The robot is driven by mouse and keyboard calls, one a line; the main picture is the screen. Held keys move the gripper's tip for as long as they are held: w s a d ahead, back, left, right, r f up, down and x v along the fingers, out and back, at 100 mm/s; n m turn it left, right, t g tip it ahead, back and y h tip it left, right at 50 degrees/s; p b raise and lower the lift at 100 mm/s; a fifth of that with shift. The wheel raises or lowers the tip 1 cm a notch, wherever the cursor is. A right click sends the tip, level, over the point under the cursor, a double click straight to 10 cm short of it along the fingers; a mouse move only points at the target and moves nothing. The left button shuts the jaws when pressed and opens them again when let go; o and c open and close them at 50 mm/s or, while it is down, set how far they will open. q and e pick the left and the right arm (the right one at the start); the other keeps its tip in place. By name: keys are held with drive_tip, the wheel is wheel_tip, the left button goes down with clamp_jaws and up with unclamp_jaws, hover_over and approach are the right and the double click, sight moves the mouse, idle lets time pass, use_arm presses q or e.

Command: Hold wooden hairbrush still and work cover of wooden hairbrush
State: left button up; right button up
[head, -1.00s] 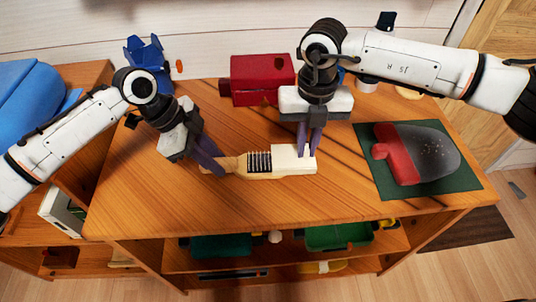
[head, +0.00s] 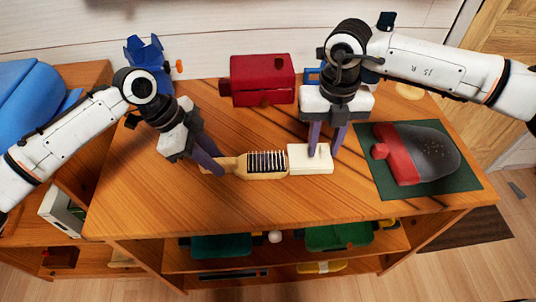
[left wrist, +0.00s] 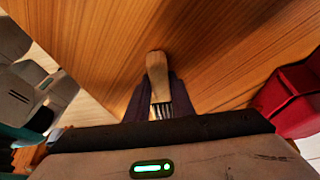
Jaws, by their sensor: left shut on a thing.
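The wooden hairbrush (head: 275,173) lies level over the table, its bristles up and bare along the head. My left gripper (head: 219,168) is shut on its handle. In the left wrist view the handle (left wrist: 157,72) lies between the fingers, with part of the bristles showing. The cream cover (head: 311,166) is at the right end of the brush head, clear of the bristles; I cannot tell whether they touch.
A red box (head: 262,80) stands at the back of the wooden table (head: 200,195). A red and dark grey object (head: 420,152) lies on a green mat (head: 466,183) at the right. A blue object (head: 149,58) is at the back left. The table front is clear.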

drive_tip(key=shift+r, duration=3)
use_arm(q)
drive_tip(key=o, duration=1)
drive_tip(key=shift+o, duration=0.2)
drive_tip(key=shift+r, duration=0.1)
drive_tip(key=v, duration=1.1)
drive_tip(key=shift+a+r, duration=0.25)
drive_tip(key=shift+r, duration=0.1)
